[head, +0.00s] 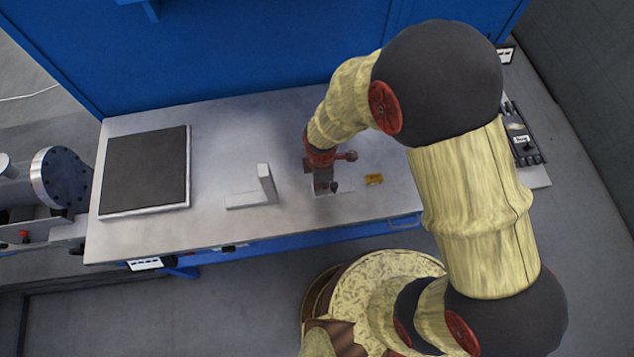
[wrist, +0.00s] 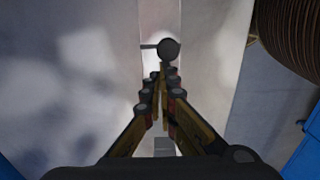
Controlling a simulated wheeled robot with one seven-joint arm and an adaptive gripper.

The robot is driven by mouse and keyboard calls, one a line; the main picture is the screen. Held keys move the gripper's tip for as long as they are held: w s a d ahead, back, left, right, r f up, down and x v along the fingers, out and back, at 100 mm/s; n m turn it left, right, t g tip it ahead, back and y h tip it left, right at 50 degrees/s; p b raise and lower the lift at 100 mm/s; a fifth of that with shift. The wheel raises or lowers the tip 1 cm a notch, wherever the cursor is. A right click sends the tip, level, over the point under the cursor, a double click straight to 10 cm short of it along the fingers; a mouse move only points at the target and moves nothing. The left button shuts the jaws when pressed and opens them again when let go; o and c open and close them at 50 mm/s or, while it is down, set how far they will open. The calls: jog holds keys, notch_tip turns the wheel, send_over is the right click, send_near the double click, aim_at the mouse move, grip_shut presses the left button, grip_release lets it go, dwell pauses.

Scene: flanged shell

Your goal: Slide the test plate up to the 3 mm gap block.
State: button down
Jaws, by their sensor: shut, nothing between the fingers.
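My gripper (head: 322,182) points down over the middle of the bench, and its fingers are shut with nothing between them; they also show in the wrist view (wrist: 160,82). A thin pale plate (head: 346,191) lies under the gripper, partly hidden by it; it may be the test plate. A dark round knob (wrist: 168,49) with a short side rod is just beyond the fingertips in the wrist view. A small yellow block (head: 373,179) lies right of the gripper; I cannot tell whether it is the gap block. A white L-shaped piece (head: 266,184) stands left of the gripper.
The grey bench top (head: 225,140) is clear behind the L-shaped piece. A dark square pad in a pale frame (head: 186,184) lies at the left. A blue wall (head: 250,50) rises behind the bench.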

jog(key=shift+w+d+p, duration=0.2)
jog(key=shift+w+d, duration=0.05)
jog(key=shift+d, duration=0.85)
jog(key=shift+w+d+p, duration=0.15)
jog(key=shift+w+d, duration=0.1)
jog(key=shift+d, duration=0.8)
jog(key=shift+a, duration=0.1)
jog(key=shift+a, duration=0.3)
jog(key=a, duration=0.3)
jog(key=shift+s, duration=0.35)
jog(key=shift+s+a+r, duration=0.1)
jog(key=shift+a+r, duration=0.1)
jog(key=shift+r, duration=0.3)
jog(key=shift+a+r, duration=0.15)
jog(key=shift+r, duration=0.3)
notch_tip(320, 180, up, 8)
jog(key=p, duration=0.1)
jog(key=shift+d+p, duration=0.25)
jog(key=shift+p, duration=0.1)
